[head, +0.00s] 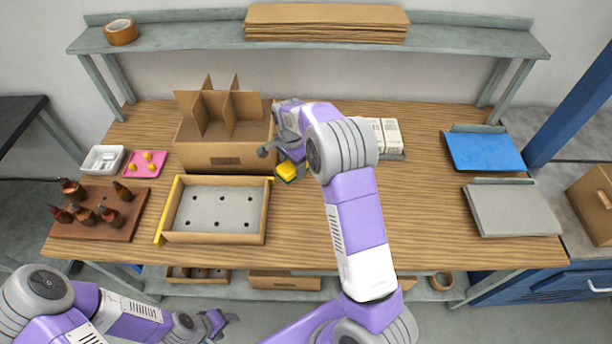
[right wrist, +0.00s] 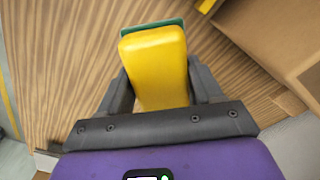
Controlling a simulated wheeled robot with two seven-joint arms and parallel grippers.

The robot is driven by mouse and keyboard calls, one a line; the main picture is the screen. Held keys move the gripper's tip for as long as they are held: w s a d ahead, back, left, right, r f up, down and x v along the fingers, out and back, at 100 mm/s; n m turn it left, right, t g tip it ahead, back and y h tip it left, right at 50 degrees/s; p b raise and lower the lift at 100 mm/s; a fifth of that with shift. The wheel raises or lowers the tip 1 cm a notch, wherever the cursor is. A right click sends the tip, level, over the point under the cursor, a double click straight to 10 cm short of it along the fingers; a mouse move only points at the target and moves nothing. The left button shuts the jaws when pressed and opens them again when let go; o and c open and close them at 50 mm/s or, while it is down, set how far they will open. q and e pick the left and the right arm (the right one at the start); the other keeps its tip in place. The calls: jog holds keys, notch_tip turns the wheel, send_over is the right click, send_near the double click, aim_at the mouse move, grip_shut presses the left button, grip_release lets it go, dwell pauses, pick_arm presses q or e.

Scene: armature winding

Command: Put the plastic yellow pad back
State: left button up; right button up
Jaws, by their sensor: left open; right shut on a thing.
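The yellow pad (head: 286,170) has a green layer along one side. It also shows large in the right wrist view (right wrist: 158,65), between the two dark fingers. My right gripper (head: 281,157) is shut on it, over the table just right of the cardboard box and the wooden tray. I cannot tell whether the pad touches the table. My left gripper (head: 219,322) is open and empty, low in the head view, in front of the table edge.
The divided cardboard box (head: 225,157) stands behind the wooden tray (head: 264,222), which has a grey, holed floor. Brown bottles (head: 111,215) stand on a board at left. A pink mat (head: 133,168) holds small yellow pieces. A blue tray (head: 485,152) lies at right. The front middle is clear.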

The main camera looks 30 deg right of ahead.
jog(key=w+d+m+b, duration=0.1)
jog(key=w+d+m, duration=0.3)
jog(key=d+m, duration=0.35)
jog(key=shift+m, duration=0.65)
jog(key=f, duration=0.3)
jog(key=f+b, duration=0.1)
jog(key=f, duration=0.5)
jog(key=shift+s+a+f+b, duration=0.1)
jog(key=shift+a+f+b, duration=0.15)
jog(key=shift+f+b, duration=0.15)
jog(key=shift+f, duration=0.1)
jog(key=o, duration=0.6)
jog(key=shift+f, duration=0.1)
jog(key=o, duration=0.4)
